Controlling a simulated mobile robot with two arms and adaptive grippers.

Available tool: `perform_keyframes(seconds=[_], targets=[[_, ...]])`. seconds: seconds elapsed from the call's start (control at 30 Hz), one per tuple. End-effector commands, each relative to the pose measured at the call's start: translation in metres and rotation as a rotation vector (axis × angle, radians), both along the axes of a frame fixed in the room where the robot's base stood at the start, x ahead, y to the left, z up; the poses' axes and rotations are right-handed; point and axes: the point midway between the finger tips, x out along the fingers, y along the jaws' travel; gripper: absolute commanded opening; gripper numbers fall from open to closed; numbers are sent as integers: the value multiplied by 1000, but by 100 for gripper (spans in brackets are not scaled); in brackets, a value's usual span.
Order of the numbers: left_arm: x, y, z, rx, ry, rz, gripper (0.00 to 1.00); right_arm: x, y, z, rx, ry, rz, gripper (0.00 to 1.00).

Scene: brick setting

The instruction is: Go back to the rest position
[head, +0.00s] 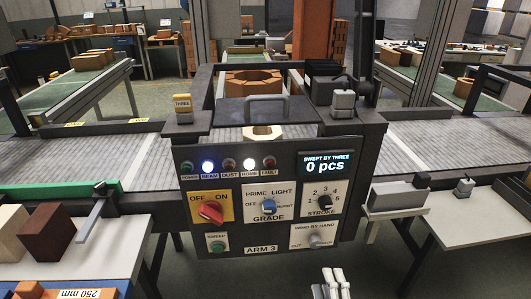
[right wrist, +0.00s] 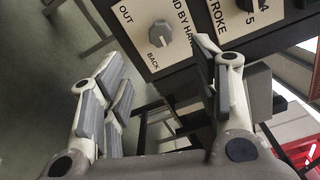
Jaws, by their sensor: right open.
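My right gripper (head: 331,283) shows at the bottom edge of the head view, just below the control panel (head: 230,236). Its pale fingers also show in the right wrist view (right wrist: 158,62), spread apart with nothing between them. Past the fingers in that view is the grey wind-by-hand knob (right wrist: 162,34), with OUT and BACK marked around it. The same knob (head: 316,241) sits low on the panel's right in the head view. I cannot tell how far the fingertips stand from the panel. My left gripper is not in view.
The panel carries a red on/off switch (head: 210,212), a blue grade knob (head: 268,206), a stroke knob (head: 325,203) and a display (head: 326,165) reading 0 pcs. Grey conveyors (head: 84,158) run to both sides. Bricks (head: 48,231) lie at the left; a white side table (head: 466,222) stands right.

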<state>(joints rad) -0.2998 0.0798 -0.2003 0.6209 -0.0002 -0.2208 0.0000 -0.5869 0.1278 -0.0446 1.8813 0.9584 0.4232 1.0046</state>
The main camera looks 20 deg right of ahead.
Motion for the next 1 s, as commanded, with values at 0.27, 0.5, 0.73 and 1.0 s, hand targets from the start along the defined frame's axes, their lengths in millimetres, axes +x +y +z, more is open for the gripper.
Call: perform_keyframes(seconds=[0.27, 0.5, 0.73, 1.0], targets=[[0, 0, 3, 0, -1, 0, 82, -2, 17, -54, -162, 148, 76, 56], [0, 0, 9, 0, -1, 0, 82, -45, 58, -208, -634, 546, 388, 56], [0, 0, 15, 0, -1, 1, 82, -144, 80, -339, -1071, 873, 837, 56], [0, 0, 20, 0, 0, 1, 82, -279, 70, -419, -1440, 1078, 1415, 56]])
